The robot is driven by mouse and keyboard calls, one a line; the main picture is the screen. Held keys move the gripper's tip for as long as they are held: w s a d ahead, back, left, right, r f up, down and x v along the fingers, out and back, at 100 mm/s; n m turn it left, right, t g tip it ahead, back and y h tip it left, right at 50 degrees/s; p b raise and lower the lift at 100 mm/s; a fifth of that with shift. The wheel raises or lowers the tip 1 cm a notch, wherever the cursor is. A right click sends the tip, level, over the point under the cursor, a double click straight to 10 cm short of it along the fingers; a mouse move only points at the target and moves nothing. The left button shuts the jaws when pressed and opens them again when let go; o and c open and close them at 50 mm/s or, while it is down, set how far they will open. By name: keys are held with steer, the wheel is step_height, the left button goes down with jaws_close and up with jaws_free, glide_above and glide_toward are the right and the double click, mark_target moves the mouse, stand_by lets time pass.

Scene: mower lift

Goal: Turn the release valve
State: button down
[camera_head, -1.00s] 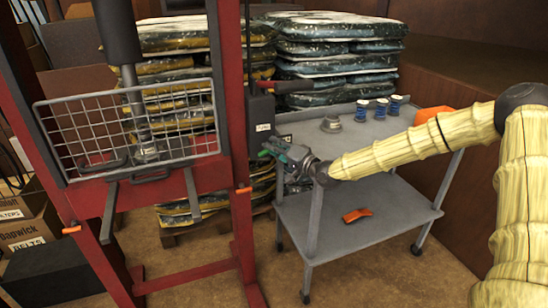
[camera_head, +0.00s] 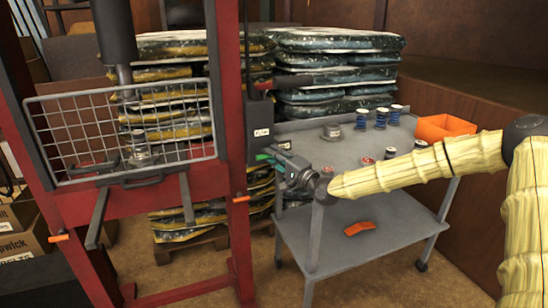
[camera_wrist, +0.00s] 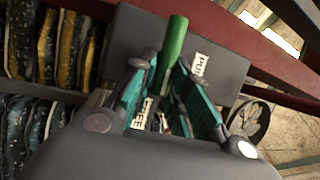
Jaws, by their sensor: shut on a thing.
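The release valve shows as a green handle (camera_wrist: 173,42) in the wrist view, standing out from a dark grey pump box (camera_wrist: 225,70). My gripper (camera_wrist: 172,92), with teal finger pads, is shut on the handle; one finger lies on each side of it. White labels on the box are partly hidden by the fingers. In the head view the pump box (camera_head: 260,120) is fixed to the right post of the red press (camera_head: 230,160). My gripper (camera_head: 268,156) is just below that box, with a bit of green at its tip.
A grey cart (camera_head: 345,240) stands under my arm, with blue-and-white cans (camera_head: 381,118) and an orange bin (camera_head: 445,127) on top. An orange tool (camera_head: 360,228) lies on its lower shelf. Stacked bags (camera_head: 340,70) stand behind. A wire guard (camera_head: 120,130) covers the press front.

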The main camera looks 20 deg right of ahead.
steer(key=shift+d+r, duration=0.1)
steer(key=shift+r, duration=0.05)
steer(key=c, duration=1.4)
jaws_free()
steer(key=shift+v, duration=6.05)
